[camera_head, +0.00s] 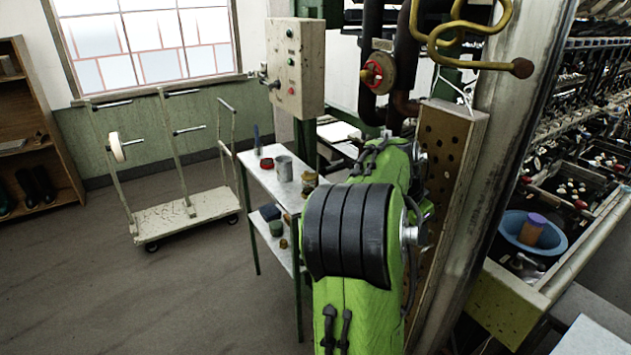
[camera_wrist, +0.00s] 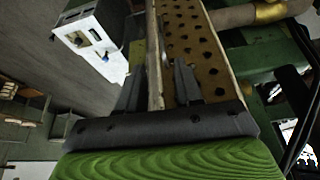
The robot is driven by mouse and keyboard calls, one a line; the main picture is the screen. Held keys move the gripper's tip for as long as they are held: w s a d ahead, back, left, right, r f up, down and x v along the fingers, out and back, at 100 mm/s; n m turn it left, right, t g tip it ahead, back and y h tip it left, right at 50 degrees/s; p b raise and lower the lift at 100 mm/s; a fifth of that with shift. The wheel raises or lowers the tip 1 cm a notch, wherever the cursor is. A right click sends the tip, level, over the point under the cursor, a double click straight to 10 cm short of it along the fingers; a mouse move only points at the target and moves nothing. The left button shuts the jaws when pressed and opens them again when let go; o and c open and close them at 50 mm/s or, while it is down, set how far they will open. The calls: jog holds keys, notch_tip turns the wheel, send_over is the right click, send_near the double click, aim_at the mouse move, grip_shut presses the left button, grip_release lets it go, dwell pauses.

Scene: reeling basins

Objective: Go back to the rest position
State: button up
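My green arm (camera_head: 355,300) with black ribbed joint covers rises through the middle of the head view. My gripper is hidden behind the arm there. Behind the fingers is a tall perforated box (camera_head: 445,150), whose hole-studded face also fills the upper middle of the wrist view (camera_wrist: 195,45). Its pale edge lines up between the fingers; I cannot tell whether they touch it.
A metal pillar (camera_head: 500,160) and pipes with a red valve wheel (camera_head: 374,74) stand close to my arm. A grey control box (camera_head: 297,65) hangs above a small shelf table (camera_head: 265,178). A trolley (camera_head: 185,212) stands left. A blue basin (camera_head: 515,232) sits right.

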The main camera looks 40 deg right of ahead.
jog(key=w+a+r+n+t+y, duration=0.1)
jog(key=w+a+n+t, duration=0.2)
jog(key=a, duration=0.6)
jog(key=w+a+r+n+t+y, duration=0.1)
jog(key=w+a+r+n, duration=0.1)
jog(key=a+n, duration=0.5)
jog(key=s+a+f+n+t+y, duration=0.1)
jog(key=s+a+n, duration=0.3)
jog(key=a, duration=0.7)
jog(key=s+a+f+n+t+y, duration=0.1)
jog(key=s+a+n, duration=0.4)
jog(key=a, duration=0.6)
jog(key=shift+a+f+n+t, duration=0.15)
jog(key=shift+a+n+t, duration=0.2)
jog(key=shift+n, duration=0.45)
